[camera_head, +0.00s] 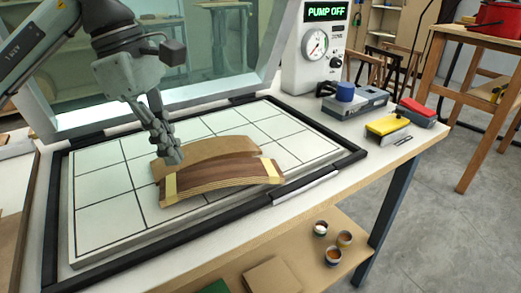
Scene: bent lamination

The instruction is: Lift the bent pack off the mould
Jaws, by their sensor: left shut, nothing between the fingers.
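The bent pack (222,178) is a curved stack of brown veneers with pale yellow strips near both ends. It lies in the middle of the white gridded bed. A tan curved piece (205,152), which looks like the mould, shows along its back side. How far the pack rests on it is hidden. My left gripper (175,156) is shut and empty. Its fingertips point down at the left back end of the tan piece, close to it or touching; I cannot tell which. My right gripper is out of view.
The black-edged press frame (322,171) surrounds the bed (107,214). The glazed lid (225,50) stands raised behind. A pump box (316,45) reads "PUMP OFF". Blocks, including a yellow one (387,126), lie at the right. Small pots (333,255) stand on the lower shelf.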

